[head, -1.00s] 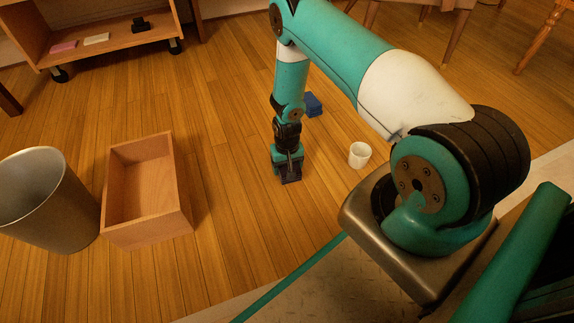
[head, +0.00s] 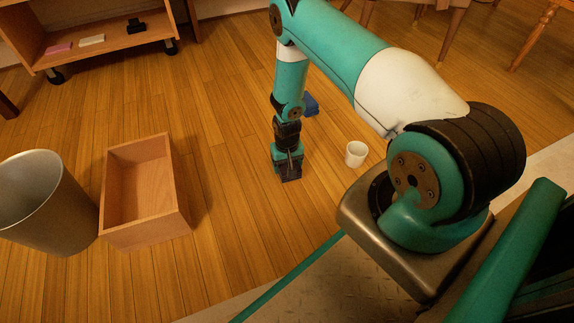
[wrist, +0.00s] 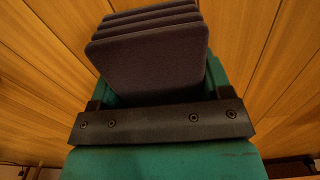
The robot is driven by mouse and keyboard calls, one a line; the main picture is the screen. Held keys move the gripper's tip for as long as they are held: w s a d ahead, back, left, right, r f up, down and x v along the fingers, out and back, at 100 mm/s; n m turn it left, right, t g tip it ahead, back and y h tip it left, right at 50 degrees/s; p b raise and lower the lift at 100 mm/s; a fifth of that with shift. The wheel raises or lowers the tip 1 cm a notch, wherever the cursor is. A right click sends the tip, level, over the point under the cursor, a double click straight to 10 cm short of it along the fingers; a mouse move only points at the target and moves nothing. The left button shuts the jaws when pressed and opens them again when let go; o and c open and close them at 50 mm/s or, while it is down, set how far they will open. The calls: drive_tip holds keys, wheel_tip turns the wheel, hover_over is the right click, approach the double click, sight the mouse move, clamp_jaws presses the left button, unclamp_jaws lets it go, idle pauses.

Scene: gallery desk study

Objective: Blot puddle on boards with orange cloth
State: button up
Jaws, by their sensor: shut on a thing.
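My gripper (head: 290,179) points straight down at the wooden boards (head: 235,215), low over them or touching them; I cannot tell which. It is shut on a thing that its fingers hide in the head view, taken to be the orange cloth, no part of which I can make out. In the wrist view, my gripper's dark ribbed finger (wrist: 150,55) fills the middle and covers whatever lies between the jaws. No puddle can be told apart from the sheen of the boards.
A white cup (head: 356,154) stands right of my gripper. A blue object (head: 312,105) lies behind it, partly covered by my arm. An open wooden box (head: 146,236) and a metal bin (head: 50,215) stand at left. A wheeled shelf (head: 95,52) is at the back. Boards between box and gripper look clear.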

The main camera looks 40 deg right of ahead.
drive_tip(key=shift+w+a, duration=0.35)
drive_tip(key=shift+w, duration=0.3)
drive_tip(key=shift+s+a, duration=0.1)
drive_tip(key=shift+a, duration=0.05)
drive_tip(key=shift+s+a+p, duration=0.35)
drive_tip(key=shift+a, duration=0.25)
drive_tip(key=shift+s, duration=0.15)
drive_tip(key=shift+s+d+p, duration=0.45)
drive_tip(key=shift+s, duration=0.15)
drive_tip(key=shift+w, duration=0.15)
